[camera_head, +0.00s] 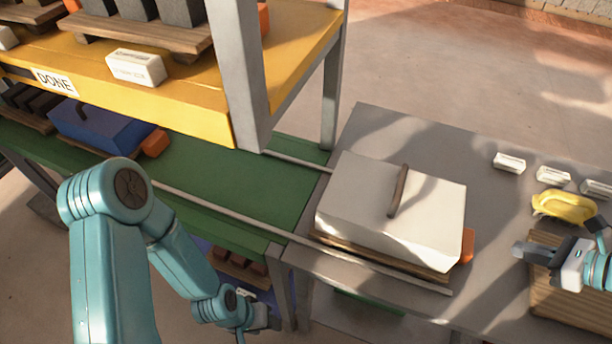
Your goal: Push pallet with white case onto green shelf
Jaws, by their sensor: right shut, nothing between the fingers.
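The white case (375,212) with a brown handle lies on a wooden pallet (385,262) on the grey table. An orange block (467,246) shows at the pallet's right end. The green shelf (220,185) is directly left of the table, under the yellow shelf. A bare stretch of it faces the pallet. My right gripper (518,248) is shut and empty, right of the orange block and apart from it. My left gripper (268,320) hangs low at the bottom, below the green shelf's front edge; its fingers are too unclear to tell.
Pale rails (235,217) run from the green shelf onto the table. A blue case (100,130) sits farther left on the green shelf. A grey post (238,80) stands by its right end. White blocks (509,163), a yellow dish (563,205) and a wooden board (570,305) are at right.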

